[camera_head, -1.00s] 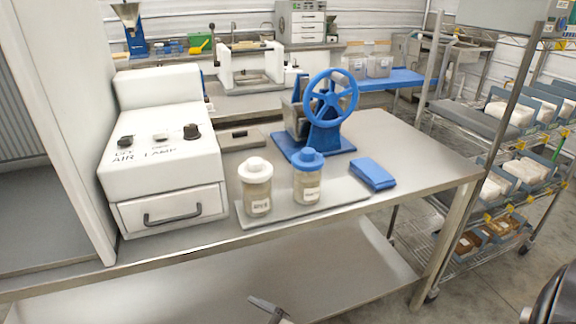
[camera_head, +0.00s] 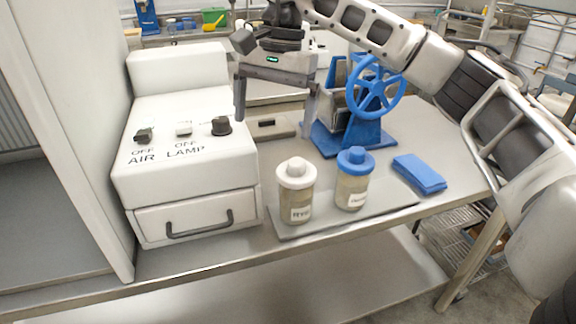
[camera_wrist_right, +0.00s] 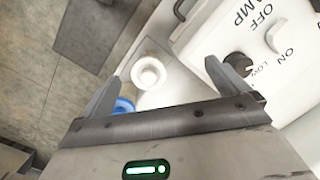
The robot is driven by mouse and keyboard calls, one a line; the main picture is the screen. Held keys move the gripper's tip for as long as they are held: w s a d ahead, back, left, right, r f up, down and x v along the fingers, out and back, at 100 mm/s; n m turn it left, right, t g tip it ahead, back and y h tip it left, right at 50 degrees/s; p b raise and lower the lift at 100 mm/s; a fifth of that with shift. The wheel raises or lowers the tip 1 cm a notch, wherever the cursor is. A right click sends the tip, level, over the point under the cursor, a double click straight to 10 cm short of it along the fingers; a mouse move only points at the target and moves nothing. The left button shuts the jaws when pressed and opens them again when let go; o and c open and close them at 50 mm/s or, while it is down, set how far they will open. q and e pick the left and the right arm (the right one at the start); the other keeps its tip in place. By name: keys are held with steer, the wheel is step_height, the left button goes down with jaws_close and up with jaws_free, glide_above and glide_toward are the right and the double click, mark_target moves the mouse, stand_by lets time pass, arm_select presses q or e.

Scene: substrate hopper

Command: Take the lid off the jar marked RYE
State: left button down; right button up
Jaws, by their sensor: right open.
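The jar with a white lid (camera_head: 296,172) stands on a grey tray (camera_head: 385,207), and its label (camera_head: 301,215) seems to read RYE. A second jar with a blue lid (camera_head: 357,160) stands to its right; its label is too small to read surely. My right gripper (camera_head: 274,122) is open and empty, above and behind the jars, fingers pointing down. In the right wrist view, the white lid (camera_wrist_right: 148,73) shows between the open fingers (camera_wrist_right: 168,78), farther off and apart from them. The blue lid (camera_wrist_right: 123,106) is partly hidden by the gripper there. My left gripper is out of view.
A white box with AIR and LAMP knobs (camera_head: 190,185) stands left of the jars. A blue hand-wheel mill (camera_head: 375,88) stands behind them. A folded blue cloth (camera_head: 420,174) lies to the right. The bench's front edge is close in front of the tray.

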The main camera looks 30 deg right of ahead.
steer(key=d+r+h, duration=0.2)
steer(key=d, duration=0.3)
steer(key=b, duration=0.2)
glide_above(296, 162)
step_height(296, 162, down, 8)
steer(key=shift+d+f, duration=0.1)
steer(key=shift+f, duration=0.1)
step_height(296, 162, down, 5)
steer(key=shift+f+p, duration=0.15)
steer(key=shift+p, duration=0.3)
steer(key=shift+f, duration=0.25)
steer(key=c, duration=1.1)
